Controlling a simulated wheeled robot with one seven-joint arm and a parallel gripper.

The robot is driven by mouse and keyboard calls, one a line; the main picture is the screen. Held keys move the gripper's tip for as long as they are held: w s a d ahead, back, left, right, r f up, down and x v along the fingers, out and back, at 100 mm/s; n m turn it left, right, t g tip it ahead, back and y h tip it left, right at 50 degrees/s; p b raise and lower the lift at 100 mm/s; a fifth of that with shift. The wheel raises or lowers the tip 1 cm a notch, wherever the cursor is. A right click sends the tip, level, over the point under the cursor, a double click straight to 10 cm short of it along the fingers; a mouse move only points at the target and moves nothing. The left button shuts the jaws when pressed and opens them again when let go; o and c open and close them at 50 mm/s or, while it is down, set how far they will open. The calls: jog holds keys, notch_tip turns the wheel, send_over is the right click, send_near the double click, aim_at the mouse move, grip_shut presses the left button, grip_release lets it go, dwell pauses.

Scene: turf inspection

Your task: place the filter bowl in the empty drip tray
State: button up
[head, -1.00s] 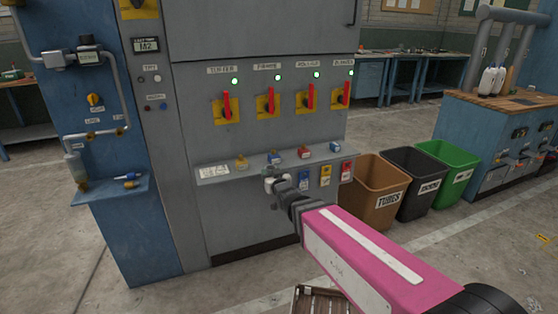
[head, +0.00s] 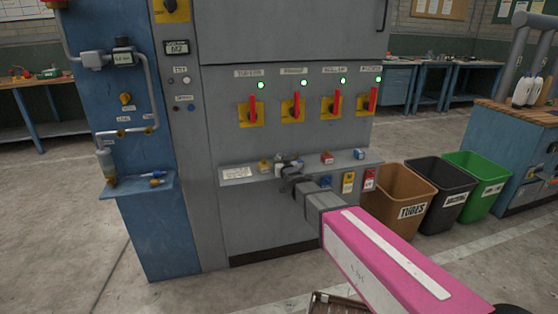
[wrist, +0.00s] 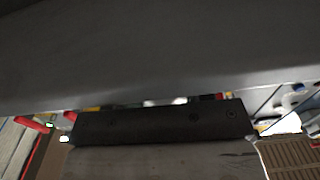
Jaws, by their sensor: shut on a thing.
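My gripper (head: 287,166) is at the ledge of the grey cabinet, small in the head view. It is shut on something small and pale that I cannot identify. In the wrist view, a dark bar of my gripper (wrist: 160,121) lies below a wide grey surface that fills the top; the held thing does not show clearly. A cloudy cup that looks like a filter bowl (head: 107,163) hangs below the pipe on the blue panel at left, away from my gripper. I cannot pick out a drip tray for certain; a small blue shelf (head: 132,189) sits below that cup.
The grey ledge (head: 238,174) carries small coloured blocks, with coloured tags hanging below it. Red-handled switches (head: 254,110) are above. Brown (head: 397,192), black (head: 438,190) and green bins stand at right. A slatted crate (head: 335,300) is at the bottom edge. Floor at left is clear.

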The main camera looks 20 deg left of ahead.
aim_at(279, 159)
jog(key=x, duration=0.3)
jog(key=shift+w+a, duration=0.1)
jog(key=shift+w, duration=0.1)
jog(key=shift+s+f, duration=0.1)
jog(key=shift+f, duration=0.2)
jog(key=shift+f, duration=0.1)
jog(key=o, duration=0.9)
